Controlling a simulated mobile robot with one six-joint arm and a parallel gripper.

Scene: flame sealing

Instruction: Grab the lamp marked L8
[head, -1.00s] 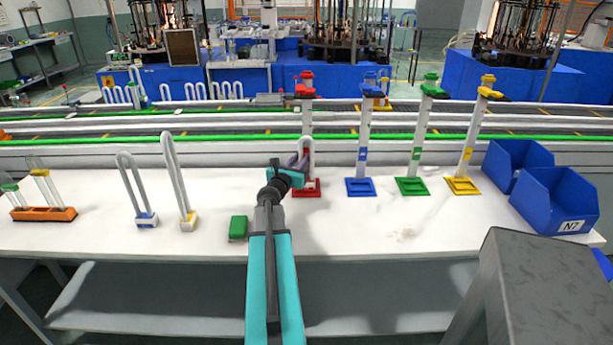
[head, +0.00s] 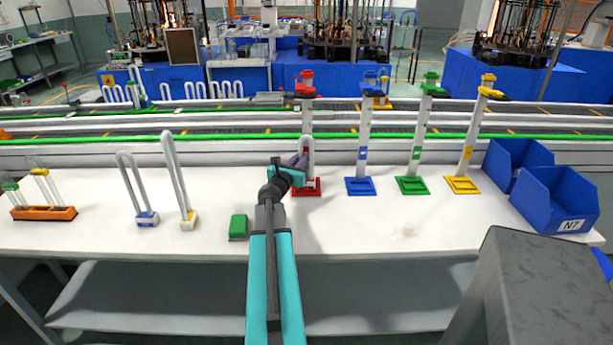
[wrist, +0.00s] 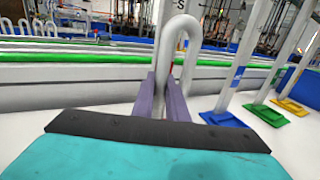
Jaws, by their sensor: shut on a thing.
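A white U-shaped lamp (wrist: 178,45) stands upright between the two purple fingers of my gripper (wrist: 164,97) in the wrist view. The fingers are shut on its tube below the bend. In the head view my gripper (head: 299,162) is at this lamp (head: 309,147), in front of the post with the red base (head: 306,188). The lower part of the lamp is hidden by my gripper. No L8 mark is readable. Two more U-shaped lamps stand to the left, one with a blue-and-white base (head: 147,218) and a taller one with a yellowish base (head: 188,220).
To the right stand posts with a blue base (head: 360,187), a green base (head: 411,186) and a yellow base (head: 462,185). Blue bins (head: 555,200) are at the right end. A green block (head: 238,227) and an orange rack (head: 44,213) are to the left. A conveyor runs behind.

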